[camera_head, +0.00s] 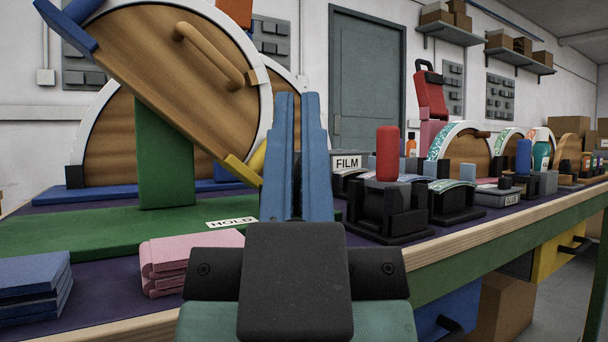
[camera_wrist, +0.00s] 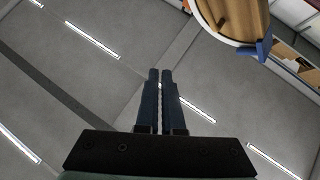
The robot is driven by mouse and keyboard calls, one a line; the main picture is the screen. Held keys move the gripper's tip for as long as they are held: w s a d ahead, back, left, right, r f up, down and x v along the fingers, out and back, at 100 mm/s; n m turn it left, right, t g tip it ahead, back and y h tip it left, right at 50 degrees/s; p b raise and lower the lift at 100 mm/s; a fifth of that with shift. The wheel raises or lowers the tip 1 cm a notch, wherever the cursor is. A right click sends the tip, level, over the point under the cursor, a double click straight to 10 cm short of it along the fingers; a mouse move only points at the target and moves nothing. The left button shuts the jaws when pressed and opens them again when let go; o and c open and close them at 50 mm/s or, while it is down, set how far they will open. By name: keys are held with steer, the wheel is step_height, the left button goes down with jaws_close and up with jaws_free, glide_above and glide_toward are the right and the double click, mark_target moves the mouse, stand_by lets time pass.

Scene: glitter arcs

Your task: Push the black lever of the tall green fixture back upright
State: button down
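The green fixture has a flat green base (camera_head: 90,235) with a HOLD label and a green post (camera_head: 163,160). The post stands under a large tilted wooden half-disc (camera_head: 150,60) with a white rim, blue end, yellow end and curved wooden handle. I cannot make out a black lever on it; my gripper hides part of its right side. My gripper (camera_head: 298,97) points up in front of the fixture's right side, its blue fingers close together with a thin gap and nothing between them. In the wrist view, the gripper (camera_wrist: 161,72) points at the ceiling, with the half-disc (camera_wrist: 232,18) upper right.
Blue pads (camera_head: 35,285) and pink pads (camera_head: 185,262) lie along the bench's front. A black fixture with a red cylinder (camera_head: 387,155) stands right of my gripper, beside a FILM label (camera_head: 347,162). Smaller fixtures and bottles line the bench farther right. The air above my gripper is clear.

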steer(key=w+r+g+p, duration=0.2)
steer(key=w+r+p, duration=0.1)
steer(key=r+p, duration=2)
steer(key=w+d+r+m+g+p, duration=0.1)
steer(key=w+r+g+p, duration=0.3)
steer(key=p, duration=0.7)
steer(key=w+f+g+p, duration=0.15)
steer(key=w+p, duration=0.35)
steer(key=p, duration=0.5)
steer(key=d+f+m+g+y+p, duration=0.25)
steer(key=f+m+g+p, duration=0.2)
steer(key=f, duration=0.45)
steer(key=d+f+m+g+y+p, duration=0.1)
steer(key=d+f+m+g+p, duration=0.25)
steer(key=f+m, duration=0.4)
steer(key=s+d+f+m+y, duration=0.1)
steer(key=s+f+m+y, duration=0.1)
steer(key=f+m, duration=0.5)
steer(key=s+d+f+m+y, duration=0.1)
steer(key=s+f+m+y, duration=0.1)
steer(key=s+f+m, duration=0.3)
step_height(320, 180, down, 2)
steer(key=m, duration=0.2)
steer(key=shift+s+d+m+p, duration=0.3)
steer(key=shift+p, duration=0.05)
